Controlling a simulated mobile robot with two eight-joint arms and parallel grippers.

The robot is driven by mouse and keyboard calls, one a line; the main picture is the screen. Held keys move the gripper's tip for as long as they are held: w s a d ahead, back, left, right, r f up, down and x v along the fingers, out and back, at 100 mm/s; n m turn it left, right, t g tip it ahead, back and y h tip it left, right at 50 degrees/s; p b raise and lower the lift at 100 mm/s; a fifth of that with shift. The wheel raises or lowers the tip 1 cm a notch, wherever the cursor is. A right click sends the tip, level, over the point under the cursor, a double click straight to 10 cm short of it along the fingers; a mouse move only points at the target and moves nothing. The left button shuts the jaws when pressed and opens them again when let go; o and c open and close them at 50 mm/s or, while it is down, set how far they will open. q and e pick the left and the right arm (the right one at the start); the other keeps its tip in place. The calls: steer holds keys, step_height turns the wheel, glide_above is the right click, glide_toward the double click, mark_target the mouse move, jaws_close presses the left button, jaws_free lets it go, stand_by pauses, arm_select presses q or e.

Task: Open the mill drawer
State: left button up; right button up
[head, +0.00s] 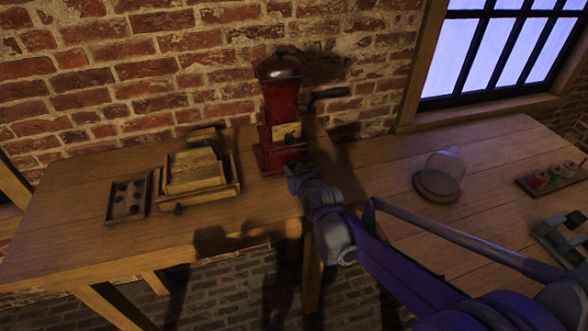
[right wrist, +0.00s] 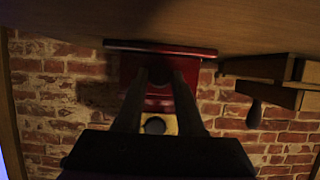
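The red mill (head: 281,95) stands upright on the wooden table against the brick wall, with a crank handle at its right and a tan plate (head: 286,130) on its front. My right gripper (head: 296,172) is low in front of the mill's base. In the right wrist view, which is upside down, its two dark fingers (right wrist: 160,77) stand apart with the red base (right wrist: 134,68) behind them. The drawer front is mostly hidden by the fingers and shadow, and no open gap shows. I cannot tell whether the fingertips touch the mill. My left gripper is not in view.
Left of the mill are a wooden box (head: 193,172) and a small tray (head: 129,200) with dark round pieces. The table's front edge lies below the gripper.

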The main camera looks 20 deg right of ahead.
jaws_close()
stand_by(1.0)
